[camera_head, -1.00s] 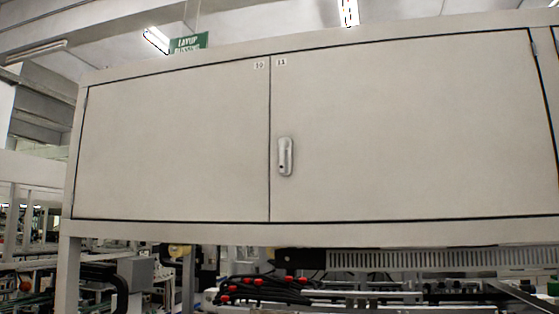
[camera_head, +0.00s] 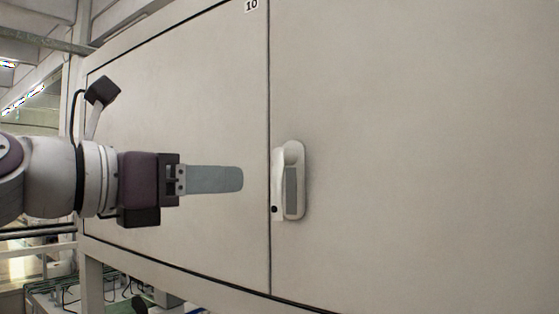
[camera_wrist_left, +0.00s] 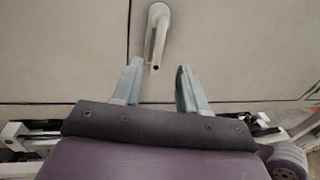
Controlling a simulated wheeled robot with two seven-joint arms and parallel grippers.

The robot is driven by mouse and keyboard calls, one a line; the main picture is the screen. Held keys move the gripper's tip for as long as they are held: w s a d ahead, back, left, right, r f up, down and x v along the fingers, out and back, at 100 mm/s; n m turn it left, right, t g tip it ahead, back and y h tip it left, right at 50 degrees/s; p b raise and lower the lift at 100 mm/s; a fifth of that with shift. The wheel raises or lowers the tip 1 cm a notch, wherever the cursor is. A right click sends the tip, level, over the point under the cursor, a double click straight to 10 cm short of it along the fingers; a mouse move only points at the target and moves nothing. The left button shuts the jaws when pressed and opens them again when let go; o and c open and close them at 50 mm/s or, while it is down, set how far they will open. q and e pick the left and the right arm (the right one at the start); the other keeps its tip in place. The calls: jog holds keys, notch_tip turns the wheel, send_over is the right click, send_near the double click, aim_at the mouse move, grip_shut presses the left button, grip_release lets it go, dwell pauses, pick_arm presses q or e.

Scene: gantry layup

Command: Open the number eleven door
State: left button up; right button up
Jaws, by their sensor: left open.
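The number eleven door (camera_head: 420,150) is the beige panel right of the vertical seam in the head view, and it is shut. Its pale handle (camera_head: 291,180) sits on the door just right of that seam. My left gripper (camera_head: 238,179) points right at the handle from the left, with a small gap in the picture. In the left wrist view the two fingers of my left gripper (camera_wrist_left: 156,77) are apart and empty. The handle (camera_wrist_left: 158,32) shows ahead of them, its lower end near the gap between the fingertips. My right gripper is not in view.
The number ten door (camera_head: 200,100) is shut left of the seam, behind my left gripper. The cabinet's lower edge (camera_head: 180,270) runs beneath the doors. Equipment with cables (camera_head: 90,295) stands below at the lower left. The area before the right door is clear.

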aim_at(275, 179)
pick_arm(q)
jog(key=p+x, duration=0.4)
jog(key=x, duration=0.6)
jog(key=shift+s+a+r, duration=0.1)
jog(key=shift+s+a, duration=0.15)
jog(key=shift+a, duration=0.15)
jog(key=shift+s+a, duration=0.1)
grip_shut()
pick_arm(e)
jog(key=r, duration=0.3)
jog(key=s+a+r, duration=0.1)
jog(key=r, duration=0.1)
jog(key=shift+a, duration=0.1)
